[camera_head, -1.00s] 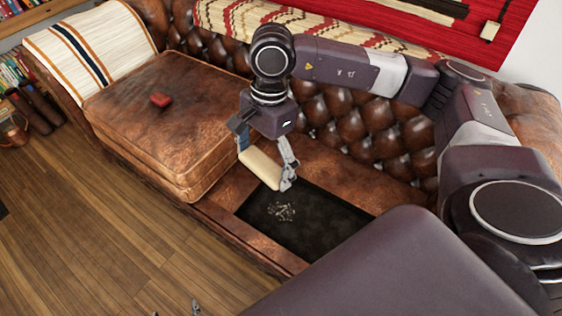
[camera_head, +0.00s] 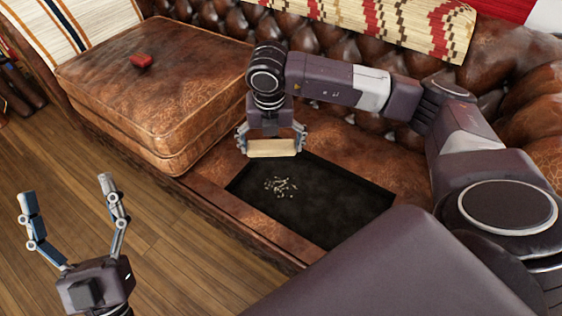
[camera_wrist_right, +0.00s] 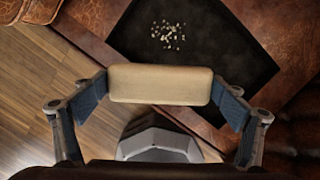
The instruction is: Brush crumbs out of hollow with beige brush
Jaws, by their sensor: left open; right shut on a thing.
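The beige brush (camera_head: 272,148) is held by its two ends in my right gripper (camera_head: 271,141), above the far left edge of the hollow. The brush (camera_wrist_right: 160,84) also shows in the right wrist view between the two finger pads. The dark hollow (camera_head: 318,214) is a rectangular recess in the brown leather sofa seat. Pale crumbs (camera_head: 281,187) lie in a small cluster in its left part. In the right wrist view the crumbs (camera_wrist_right: 168,35) are beyond the brush, apart from it. My left gripper (camera_head: 68,190) is open and empty over the wooden floor.
A thick leather cushion (camera_head: 150,90) stands on the sofa left of the hollow, with a small red object (camera_head: 141,62) on top. The tufted backrest (camera_head: 335,55) rises behind. The wooden floor (camera_head: 160,235) in front is clear.

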